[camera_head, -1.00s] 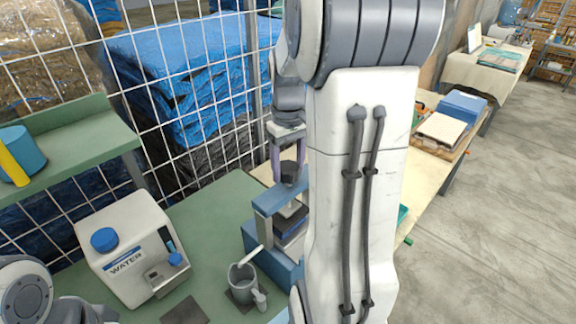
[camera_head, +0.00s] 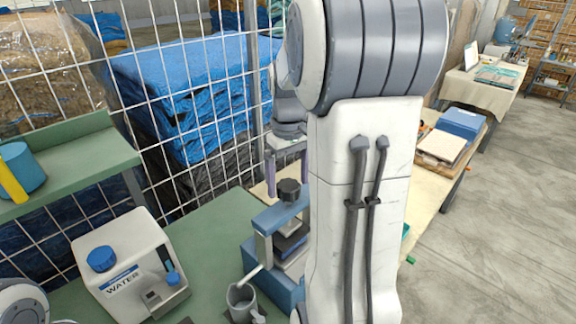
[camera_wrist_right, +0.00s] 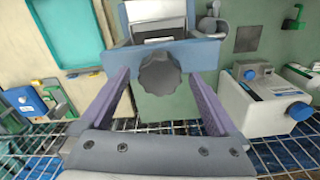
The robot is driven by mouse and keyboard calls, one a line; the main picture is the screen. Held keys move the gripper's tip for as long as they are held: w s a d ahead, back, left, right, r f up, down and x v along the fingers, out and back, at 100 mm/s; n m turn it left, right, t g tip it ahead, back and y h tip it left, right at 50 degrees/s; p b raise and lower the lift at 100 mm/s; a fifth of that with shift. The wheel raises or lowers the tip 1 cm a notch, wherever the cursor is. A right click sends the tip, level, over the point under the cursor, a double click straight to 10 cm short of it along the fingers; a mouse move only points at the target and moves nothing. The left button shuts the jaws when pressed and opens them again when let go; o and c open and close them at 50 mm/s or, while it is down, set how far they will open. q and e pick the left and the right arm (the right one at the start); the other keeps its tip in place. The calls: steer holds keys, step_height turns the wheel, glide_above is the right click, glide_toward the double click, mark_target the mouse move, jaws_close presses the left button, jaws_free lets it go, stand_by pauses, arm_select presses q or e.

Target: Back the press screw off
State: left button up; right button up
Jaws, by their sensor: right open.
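The press (camera_head: 262,250) is a blue frame on the green bench, with a dark flat block under its top beam. Its dark lobed screw knob (camera_head: 289,191) stands on top of the beam. My right gripper (camera_head: 286,178) is above the press, pointing down, partly hidden by my arm. In the right wrist view its purple fingers (camera_wrist_right: 160,78) are spread, one on each side of the knob (camera_wrist_right: 160,73), with gaps beside it. I cannot tell whether the tips reach down past the knob's top. My left gripper is out of view.
A white water dispenser (camera_head: 130,262) stands left of the press. A grey mug (camera_head: 241,300) sits close in front of the press. A wire mesh fence (camera_head: 200,125) runs behind the bench. A green shelf (camera_head: 75,165) is at left.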

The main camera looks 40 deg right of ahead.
mark_target(288, 185)
step_height(288, 185, up, 9)
steer(key=b, duration=0.1)
steer(key=shift+a+f, duration=0.1)
stand_by(0.6)
